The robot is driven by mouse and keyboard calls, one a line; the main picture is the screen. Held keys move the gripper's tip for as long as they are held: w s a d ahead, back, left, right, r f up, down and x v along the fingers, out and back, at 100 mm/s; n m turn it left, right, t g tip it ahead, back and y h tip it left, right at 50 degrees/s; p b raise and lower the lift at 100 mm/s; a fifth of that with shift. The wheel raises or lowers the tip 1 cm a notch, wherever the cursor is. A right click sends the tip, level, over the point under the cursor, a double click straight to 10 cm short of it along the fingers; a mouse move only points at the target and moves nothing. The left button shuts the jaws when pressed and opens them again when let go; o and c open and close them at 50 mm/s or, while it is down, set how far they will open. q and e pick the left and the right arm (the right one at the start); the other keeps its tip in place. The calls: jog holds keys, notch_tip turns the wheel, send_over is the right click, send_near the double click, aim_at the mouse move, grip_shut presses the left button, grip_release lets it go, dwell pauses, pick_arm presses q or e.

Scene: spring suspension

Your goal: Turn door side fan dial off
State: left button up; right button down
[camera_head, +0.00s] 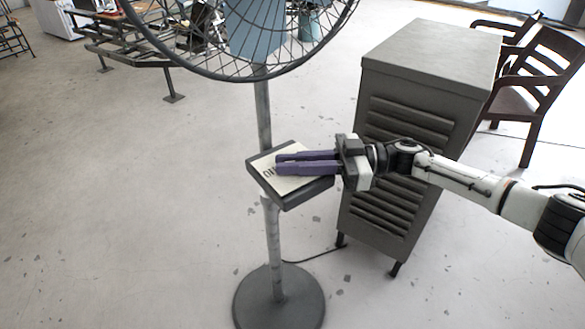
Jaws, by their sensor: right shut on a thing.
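A pedestal fan (264,115) stands on the concrete floor with its round wire cage at the top of the view. Its control box (301,194), dark with a pale printed face, sits partway up the pole. My right gripper (277,163) comes in from the right, with its purple fingers over the face of the box. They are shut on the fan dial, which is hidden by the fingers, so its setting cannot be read. Part of the dark lettering shows left of the fingertips. My left gripper is not in view.
A grey louvred metal cabinet (432,48) stands close behind my right arm. Dark wooden chairs (538,85) are at the right, and a bench frame (125,47) is at the back left. A cable (312,256) lies by the fan's round base (279,305). The left floor is clear.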

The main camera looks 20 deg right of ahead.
dwell(0.5)
jog(key=c, duration=1.8)
grip_release()
jog(key=b+v, duration=0.1)
jog(key=v, duration=0.9)
jog(key=shift+b, duration=0.35)
jog(key=shift+d, duration=0.1)
